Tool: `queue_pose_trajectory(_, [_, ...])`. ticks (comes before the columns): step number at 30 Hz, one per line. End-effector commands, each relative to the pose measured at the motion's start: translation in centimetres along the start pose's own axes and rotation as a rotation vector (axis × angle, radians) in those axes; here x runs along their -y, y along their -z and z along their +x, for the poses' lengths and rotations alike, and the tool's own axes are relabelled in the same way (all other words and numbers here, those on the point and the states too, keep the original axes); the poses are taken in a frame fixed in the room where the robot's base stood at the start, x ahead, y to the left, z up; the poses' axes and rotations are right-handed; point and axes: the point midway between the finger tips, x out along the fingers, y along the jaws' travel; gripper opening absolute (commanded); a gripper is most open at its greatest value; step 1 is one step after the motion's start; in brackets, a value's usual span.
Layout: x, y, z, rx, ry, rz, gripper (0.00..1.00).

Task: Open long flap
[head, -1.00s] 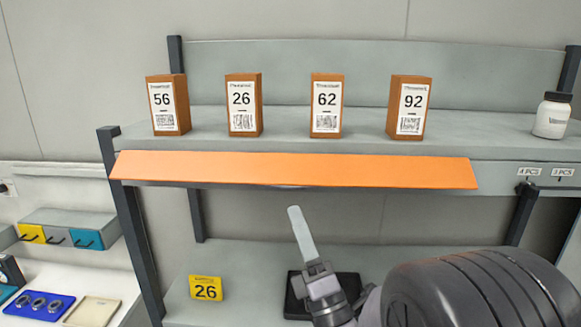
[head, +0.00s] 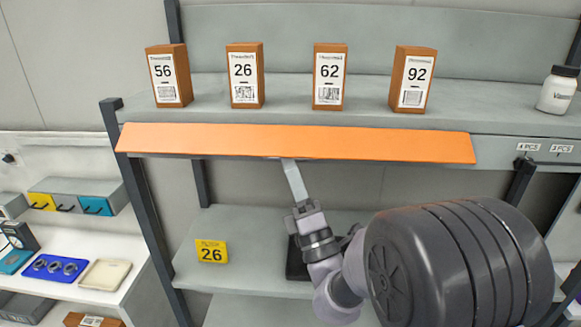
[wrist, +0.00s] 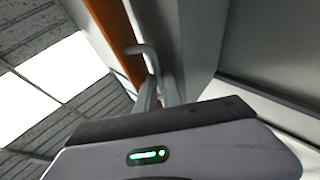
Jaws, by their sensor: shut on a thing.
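The long orange flap (head: 300,142) runs along the front edge of the upper shelf in the head view. Its orange side also shows in the wrist view (wrist: 113,38). A grey bent handle (wrist: 148,55) stands by the flap in the wrist view; in the head view it is mostly hidden beneath the flap's lower edge. My gripper (head: 288,164) reaches up from below to the middle of that edge. Its fingers, also seen in the wrist view (wrist: 160,92), are shut on the handle. The exact contact is hard to see.
Brown boxes numbered 56 (head: 168,77), 26 (head: 245,77), 62 (head: 330,78) and 92 (head: 412,80) stand on the upper shelf (head: 290,112). A white bottle (head: 557,92) stands at right.

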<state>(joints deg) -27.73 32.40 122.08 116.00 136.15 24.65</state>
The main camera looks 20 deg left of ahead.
Motion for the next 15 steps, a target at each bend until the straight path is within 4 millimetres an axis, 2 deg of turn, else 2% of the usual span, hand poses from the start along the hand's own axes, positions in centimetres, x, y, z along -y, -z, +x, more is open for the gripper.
queue_pose_trajectory(6, [-1.8,-0.2,0.6,-0.002,0.113,0.046,0.00])
queue_pose_trajectory(15, [-2.1,0.0,-0.1,0.000,0.214,0.089,0.00])
